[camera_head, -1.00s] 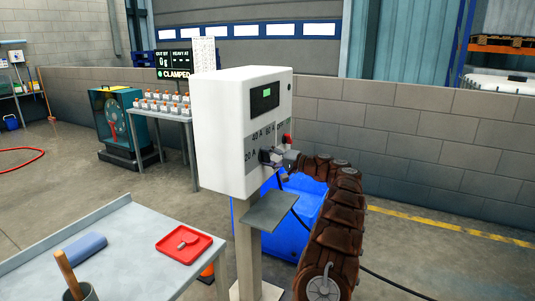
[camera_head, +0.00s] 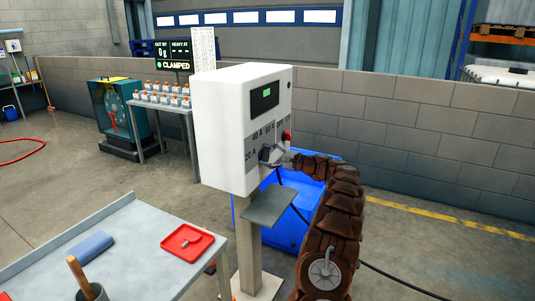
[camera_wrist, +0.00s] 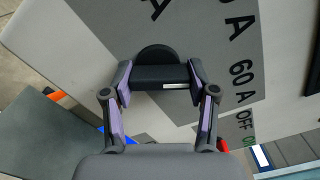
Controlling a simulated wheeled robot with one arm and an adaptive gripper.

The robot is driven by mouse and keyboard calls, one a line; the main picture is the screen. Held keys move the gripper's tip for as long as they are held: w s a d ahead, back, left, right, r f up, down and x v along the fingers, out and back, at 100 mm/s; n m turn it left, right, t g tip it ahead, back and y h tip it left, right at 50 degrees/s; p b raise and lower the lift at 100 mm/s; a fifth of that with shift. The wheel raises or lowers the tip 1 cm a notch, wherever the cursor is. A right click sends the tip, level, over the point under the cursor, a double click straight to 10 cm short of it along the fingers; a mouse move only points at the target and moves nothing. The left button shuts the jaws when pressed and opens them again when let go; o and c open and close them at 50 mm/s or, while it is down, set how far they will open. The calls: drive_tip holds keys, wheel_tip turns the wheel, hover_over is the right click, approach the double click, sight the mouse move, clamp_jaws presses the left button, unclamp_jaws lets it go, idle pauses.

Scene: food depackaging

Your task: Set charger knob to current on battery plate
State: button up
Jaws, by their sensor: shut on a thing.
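The charger (camera_head: 225,120) is a white box on a post, with a small green-lit screen (camera_head: 264,96). Its dark knob (camera_head: 264,154) sits on a grey dial panel marked in amps. In the wrist view, the knob (camera_wrist: 157,53) has a round black base and a bar with a white mark along one edge. My gripper (camera_wrist: 160,78) is shut on this bar, a finger at each end. Labels 60 A and OFF show to its right, others above are cut off. My gripper (camera_head: 274,155) partly hides the dial in the head view. I cannot make out a battery plate.
A grey shelf (camera_head: 268,206) juts out below the charger. A blue box (camera_head: 285,228) stands behind the post, and a black cable (camera_head: 385,283) runs over the floor. A red part (camera_head: 286,135) is near the dial. A bench (camera_head: 140,265) with a red tray (camera_head: 187,256) is at front left.

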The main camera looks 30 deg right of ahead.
drive_tip(key=shift+f+m, duration=0.1)
drive_tip(key=shift+m, duration=0.2)
drive_tip(key=o, duration=1.2)
drive_tip(key=shift+c, duration=0.2)
drive_tip(key=shift+s+d, duration=0.1)
drive_tip(key=v, duration=1.2)
